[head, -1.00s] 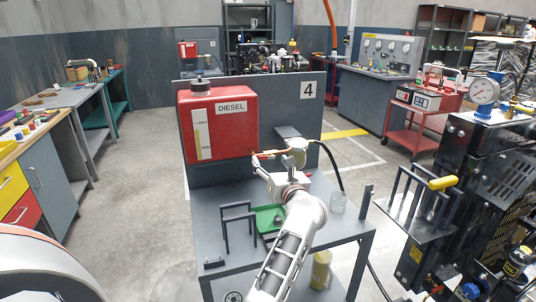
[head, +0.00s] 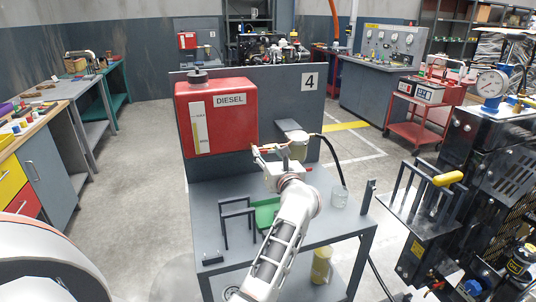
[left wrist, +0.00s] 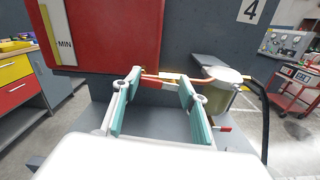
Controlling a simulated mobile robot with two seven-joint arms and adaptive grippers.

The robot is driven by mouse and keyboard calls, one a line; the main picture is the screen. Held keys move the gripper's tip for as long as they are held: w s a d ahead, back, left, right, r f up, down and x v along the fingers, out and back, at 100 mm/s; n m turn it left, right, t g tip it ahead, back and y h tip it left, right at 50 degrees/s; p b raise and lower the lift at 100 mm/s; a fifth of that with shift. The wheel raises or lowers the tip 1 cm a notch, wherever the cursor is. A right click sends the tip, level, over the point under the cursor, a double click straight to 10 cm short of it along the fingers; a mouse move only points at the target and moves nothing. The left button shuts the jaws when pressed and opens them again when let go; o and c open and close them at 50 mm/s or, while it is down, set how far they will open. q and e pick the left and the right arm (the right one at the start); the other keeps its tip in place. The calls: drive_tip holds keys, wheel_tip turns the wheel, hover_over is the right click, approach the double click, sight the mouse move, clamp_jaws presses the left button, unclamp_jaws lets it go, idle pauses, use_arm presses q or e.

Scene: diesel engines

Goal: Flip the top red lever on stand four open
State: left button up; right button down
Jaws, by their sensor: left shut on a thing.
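On stand four, a red diesel tank (head: 216,118) is fixed to a grey panel (head: 285,95) marked 4. A copper fuel line (left wrist: 205,67) runs from the tank's side to the filter bowl (left wrist: 218,97). My left gripper (head: 279,150) is at this line, between tank and filter. In the left wrist view its teal-padded fingers (left wrist: 157,88) stand apart, one on each side of a red piece (left wrist: 170,76) by the line, which looks like the top lever. Its exact contact and angle are unclear. A second red lever (left wrist: 222,128) shows lower, right of the fingers.
A black hose (head: 336,160) hangs right of the filter. A black engine (head: 490,160) stands close on the right.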

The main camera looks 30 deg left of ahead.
use_arm(q)
drive_tip(key=shift+a+f+n+b, duration=0.1)
drive_tip(key=shift+f+n+b, duration=0.2)
drive_tip(key=shift+n+b, duration=0.6)
drive_tip(key=shift+r, duration=0.15)
drive_tip(key=o, duration=1.1)
